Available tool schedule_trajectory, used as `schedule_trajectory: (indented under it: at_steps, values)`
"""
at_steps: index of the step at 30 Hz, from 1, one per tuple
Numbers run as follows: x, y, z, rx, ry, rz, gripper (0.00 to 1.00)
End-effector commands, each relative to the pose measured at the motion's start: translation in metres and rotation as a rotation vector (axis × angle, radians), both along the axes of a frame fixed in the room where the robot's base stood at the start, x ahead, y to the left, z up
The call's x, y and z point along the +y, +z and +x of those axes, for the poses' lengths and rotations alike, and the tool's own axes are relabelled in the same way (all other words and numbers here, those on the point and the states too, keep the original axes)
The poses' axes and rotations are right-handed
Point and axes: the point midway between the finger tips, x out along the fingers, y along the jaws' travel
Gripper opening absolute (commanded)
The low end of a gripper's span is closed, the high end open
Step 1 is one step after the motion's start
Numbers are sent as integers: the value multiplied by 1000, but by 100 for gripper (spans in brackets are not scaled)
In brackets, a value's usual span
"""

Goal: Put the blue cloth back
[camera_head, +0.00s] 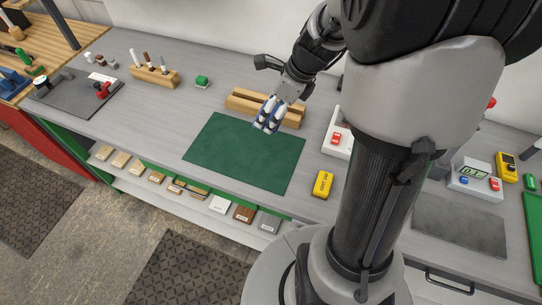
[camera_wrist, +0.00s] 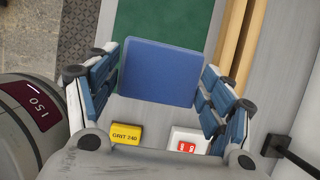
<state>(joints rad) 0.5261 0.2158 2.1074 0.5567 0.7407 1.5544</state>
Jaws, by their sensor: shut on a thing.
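The blue cloth (camera_wrist: 160,73) shows in the wrist view as a flat blue square between the two fingers. My gripper (camera_wrist: 163,85) is shut on it by its left and right sides. In the head view my gripper (camera_head: 266,127) hangs above the back edge of the green mat (camera_head: 225,160), just in front of a long wooden holder (camera_head: 291,118). The cloth can hardly be told from the blue finger pads there. The gap between the cloth and the mat cannot be judged.
A yellow "GRIT 240" block (camera_head: 323,184) lies right of the mat. A white tray (camera_head: 335,147) with a red item stands behind it. The mat is bare.

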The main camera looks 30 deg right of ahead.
Motion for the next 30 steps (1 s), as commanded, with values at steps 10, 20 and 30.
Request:
schedule_trajectory:
  at_steps: [10, 20, 30]
  values:
    - [1, -97, -2, 7, -1, 3, 52]
    - [0, -151, -1, 4, 2, 2, 52]
    - [1, -190, -1, 5, 1, 2, 52]
